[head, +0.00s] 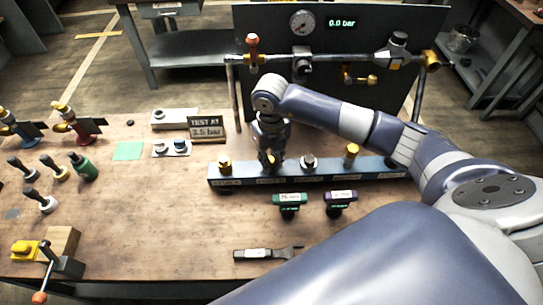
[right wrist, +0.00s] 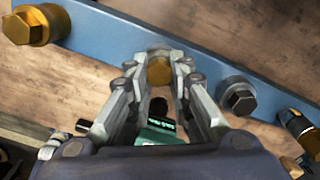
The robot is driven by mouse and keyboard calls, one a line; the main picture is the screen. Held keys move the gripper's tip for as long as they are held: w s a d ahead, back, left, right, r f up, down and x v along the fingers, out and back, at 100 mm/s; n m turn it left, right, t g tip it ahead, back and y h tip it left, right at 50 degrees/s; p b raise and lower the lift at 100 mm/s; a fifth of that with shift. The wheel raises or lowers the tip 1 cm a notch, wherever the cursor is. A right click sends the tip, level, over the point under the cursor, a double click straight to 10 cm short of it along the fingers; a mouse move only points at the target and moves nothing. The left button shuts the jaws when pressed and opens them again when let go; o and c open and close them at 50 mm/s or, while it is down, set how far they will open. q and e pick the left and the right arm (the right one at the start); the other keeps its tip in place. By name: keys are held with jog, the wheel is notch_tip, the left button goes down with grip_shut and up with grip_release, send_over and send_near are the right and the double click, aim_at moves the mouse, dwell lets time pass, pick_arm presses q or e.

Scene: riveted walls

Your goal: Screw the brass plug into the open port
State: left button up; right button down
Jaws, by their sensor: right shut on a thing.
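A blue manifold bar (head: 330,178) lies across the wooden bench; it also shows in the right wrist view (right wrist: 110,40). My right gripper (head: 270,160) points down over its second position from the left. In the right wrist view my right gripper (right wrist: 160,72) is shut on the brass plug (right wrist: 158,68), whose hex head shows between the fingertips. The plug appears at the bar; the fingers hide its thread and the port, so I cannot tell how deep it sits. My left gripper is not in view.
On the bar, a brass fitting (head: 224,163) stands left of my gripper, a silver one (head: 308,162) and another brass one (head: 351,152) right. A gauge panel (head: 340,40) stands behind.

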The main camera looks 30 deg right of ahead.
jog(key=m, duration=0.4)
jog(key=shift+a+p, duration=0.1)
jog(key=shift+p, duration=0.3)
jog(key=shift+r+m, duration=0.1)
jog(key=shift+m, duration=0.3)
jog(key=m+p, duration=0.1)
jog(key=m, duration=0.3)
jog(key=shift+w+r, duration=0.1)
jog(key=shift+w, duration=0.05)
jog(key=m+p, duration=0.2)
jog(key=m, duration=0.3)
jog(key=shift+w, duration=0.1)
jog(key=m+p, duration=0.2)
jog(key=m, duration=0.3)
jog(key=shift+w+a, duration=0.1)
jog(key=c, duration=1.4)
grip_release()
jog(key=shift+o, duration=0.2)
